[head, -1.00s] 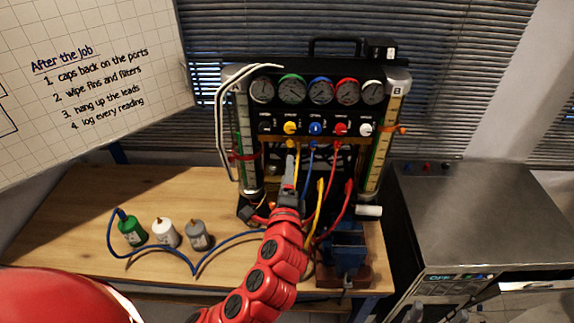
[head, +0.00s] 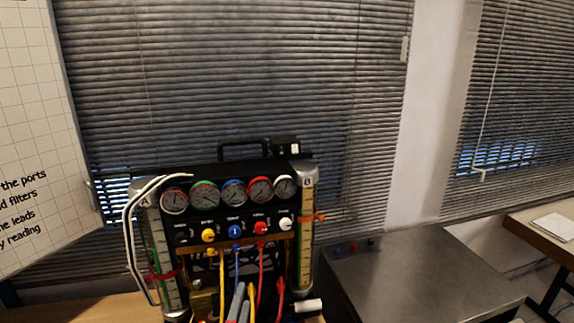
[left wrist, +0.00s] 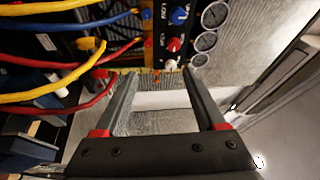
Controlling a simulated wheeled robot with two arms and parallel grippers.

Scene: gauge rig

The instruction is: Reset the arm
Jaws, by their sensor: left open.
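My left gripper (head: 238,303) shows at the bottom of the head view, in front of the lower part of the gauge rig (head: 180,232). Only its grey fingers show there. In the left wrist view the gripper (left wrist: 146,62) has its two fingers spread wide with nothing between them. The rig's knobs and gauges (left wrist: 214,14) lie beyond the fingertips. A yellow hose (left wrist: 50,92) and a red hose (left wrist: 90,104) run at the left finger; whether they touch it I cannot tell. My right gripper is out of sight.
The rig has a row of gauges (head: 234,192) and hoses hanging in front. A metal-topped cabinet (head: 420,280) stands to its right. A whiteboard (head: 35,130) is at the left, blinds (head: 240,80) behind. A wooden table (head: 545,238) is at far right.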

